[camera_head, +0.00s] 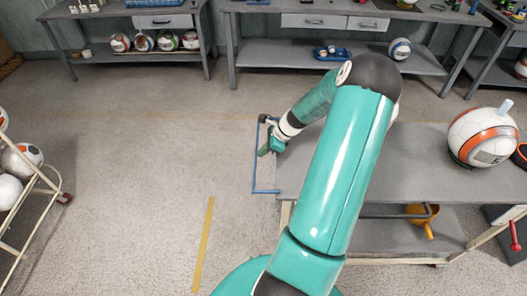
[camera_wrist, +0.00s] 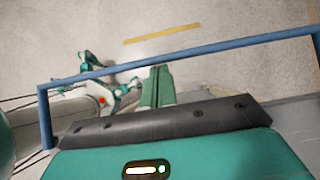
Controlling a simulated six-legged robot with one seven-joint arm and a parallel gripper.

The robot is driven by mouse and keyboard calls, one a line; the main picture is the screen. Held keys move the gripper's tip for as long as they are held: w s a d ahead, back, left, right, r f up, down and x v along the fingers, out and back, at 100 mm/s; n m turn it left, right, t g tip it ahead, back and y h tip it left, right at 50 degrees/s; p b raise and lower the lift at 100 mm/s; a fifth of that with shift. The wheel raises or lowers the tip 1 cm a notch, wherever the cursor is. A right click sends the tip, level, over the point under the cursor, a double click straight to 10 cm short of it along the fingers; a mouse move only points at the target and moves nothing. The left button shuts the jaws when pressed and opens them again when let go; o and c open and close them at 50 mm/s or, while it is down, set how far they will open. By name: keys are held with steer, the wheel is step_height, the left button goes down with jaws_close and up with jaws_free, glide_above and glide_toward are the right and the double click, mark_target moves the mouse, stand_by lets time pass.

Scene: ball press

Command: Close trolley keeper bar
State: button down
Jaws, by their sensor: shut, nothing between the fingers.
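The blue keeper bar (camera_head: 254,165) is a thin U-shaped frame sticking out past the left end of the grey-topped trolley (camera_head: 420,165) in the head view. In the wrist view the bar (camera_wrist: 225,46) crosses the upper picture at a slant, with its ends bent down at both sides. My gripper (camera_head: 264,151) is inside the bar's outline, close to its long side. In the wrist view my gripper's green fingers (camera_wrist: 157,70) are together and empty, their tips at the bar's line. I cannot tell whether they touch it. My arm hides part of the trolley top.
A white and orange ball (camera_head: 482,135) sits on the trolley's right part. A ball rack (camera_head: 35,190) stands at the left. Workbenches (camera_head: 345,55) line the back. The floor left of the bar is clear, with yellow tape (camera_head: 204,245).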

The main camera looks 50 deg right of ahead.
steer(key=shift+r, duration=0.1)
steer(key=t+y, duration=0.1)
steer(key=r+t+y, duration=0.1)
steer(key=shift+s+d+r+t, duration=0.1)
steer(key=shift+r+t, duration=0.15)
steer(key=shift+t, duration=0.15)
steer(key=shift+s+d+r, duration=0.2)
steer(key=shift+s+r, duration=0.05)
steer(key=shift+r, duration=0.4)
steer(key=shift+s+d+r, duration=0.15)
steer(key=shift+s+r, duration=0.05)
steer(key=shift+r, duration=0.4)
steer(key=shift+r, duration=0.1)
stand_by(0.4)
